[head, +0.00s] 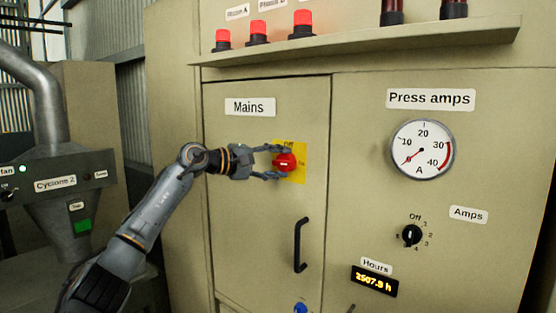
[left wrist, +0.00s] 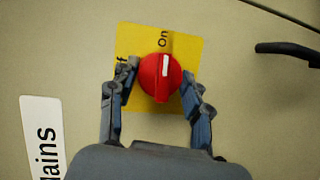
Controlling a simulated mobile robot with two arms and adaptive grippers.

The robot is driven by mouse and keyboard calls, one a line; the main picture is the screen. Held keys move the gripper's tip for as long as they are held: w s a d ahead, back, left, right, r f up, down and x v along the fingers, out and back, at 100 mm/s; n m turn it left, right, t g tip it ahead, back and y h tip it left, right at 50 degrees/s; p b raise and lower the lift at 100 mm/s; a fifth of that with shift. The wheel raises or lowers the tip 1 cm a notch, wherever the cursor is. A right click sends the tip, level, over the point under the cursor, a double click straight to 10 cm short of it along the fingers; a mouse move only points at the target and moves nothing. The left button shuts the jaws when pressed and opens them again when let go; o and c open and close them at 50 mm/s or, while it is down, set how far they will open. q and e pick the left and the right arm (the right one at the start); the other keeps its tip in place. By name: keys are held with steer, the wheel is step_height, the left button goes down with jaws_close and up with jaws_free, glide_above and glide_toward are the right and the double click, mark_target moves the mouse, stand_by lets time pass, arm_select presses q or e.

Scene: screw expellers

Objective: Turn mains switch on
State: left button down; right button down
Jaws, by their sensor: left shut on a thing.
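The mains switch is a red round knob (head: 286,162) on a yellow plate (head: 301,175), on the cabinet door under the "Mains" label (head: 250,107). My left gripper (head: 280,163) reaches it from the left and is shut on the knob, one finger on each side. In the left wrist view the red knob (left wrist: 153,85) sits between the fingertips (left wrist: 159,87) on the yellow plate (left wrist: 190,52). Its white mark points to "On"; the "Off" lettering is partly hidden by a finger. My right gripper is not in view.
A black door handle (head: 299,245) stands out below the switch. To the right are the press amps gauge (head: 422,149), a black selector knob (head: 411,235) and an hours display (head: 374,281). A ledge (head: 370,48) juts out above. A Cyclone 2 box (head: 60,170) stands left.

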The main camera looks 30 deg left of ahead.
arm_select(q)
steer(key=shift+m, duration=0.4)
stand_by(0.3)
steer(key=c, duration=0.6)
jaws_free()
steer(key=shift+d, duration=0.1)
steer(key=shift+s+a, duration=0.35)
steer(key=shift+s, duration=0.1)
steer(key=v, duration=1.1)
steer(key=shift+r, duration=0.3)
steer(key=shift+d, duration=0.2)
